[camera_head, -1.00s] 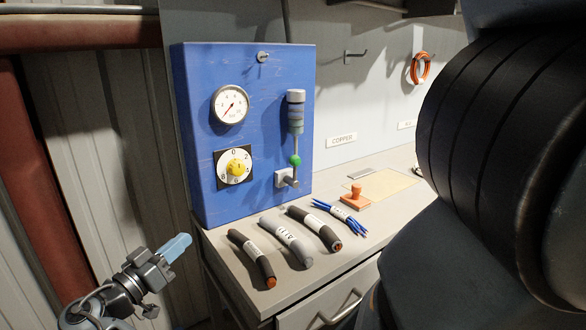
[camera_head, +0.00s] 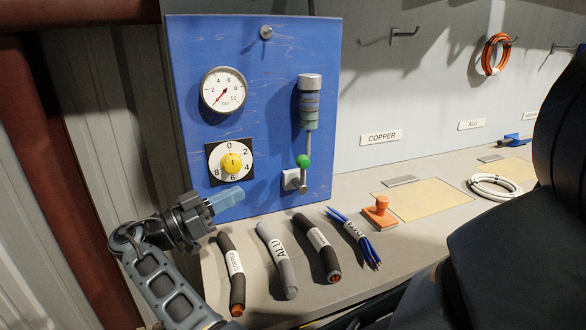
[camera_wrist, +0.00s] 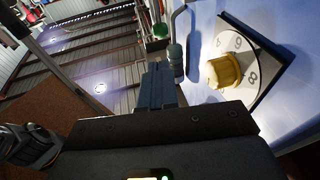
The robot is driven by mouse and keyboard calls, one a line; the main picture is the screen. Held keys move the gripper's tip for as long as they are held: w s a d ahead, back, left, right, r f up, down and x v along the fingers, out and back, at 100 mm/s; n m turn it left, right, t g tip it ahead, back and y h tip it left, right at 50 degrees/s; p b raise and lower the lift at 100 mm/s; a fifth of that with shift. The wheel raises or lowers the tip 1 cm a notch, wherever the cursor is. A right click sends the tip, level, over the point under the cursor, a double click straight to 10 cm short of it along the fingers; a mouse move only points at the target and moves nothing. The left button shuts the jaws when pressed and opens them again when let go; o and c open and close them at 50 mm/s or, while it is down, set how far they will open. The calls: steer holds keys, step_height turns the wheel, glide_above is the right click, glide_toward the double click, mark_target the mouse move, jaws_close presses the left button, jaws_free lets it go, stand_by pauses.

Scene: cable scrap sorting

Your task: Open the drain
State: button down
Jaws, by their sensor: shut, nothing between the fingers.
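A blue panel (camera_head: 262,140) carries a grey cylindrical unit (camera_head: 308,103) with a thin rod below it. A green ball (camera_head: 303,161) sits on the rod, above a pale fitting (camera_head: 291,180) on the panel. The green ball also shows in the wrist view (camera_wrist: 160,31), beside a bent grey rod (camera_wrist: 178,42). My gripper (camera_head: 222,201) is shut and empty. In the head view it appears left of the fitting and below the yellow dial knob (camera_head: 232,163). In the wrist view my fingers (camera_wrist: 155,88) appear apart from the ball and the knob (camera_wrist: 222,71).
A pressure gauge (camera_head: 223,90) sits above the numbered dial. Several cable pieces, including a grey one (camera_head: 276,262) and a blue bundle (camera_head: 356,238), lie on the bench below the panel. An orange stamp (camera_head: 380,211) stands to their right.

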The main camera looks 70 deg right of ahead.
steer(key=p+x, duration=0.4)
steer(key=x, duration=1)
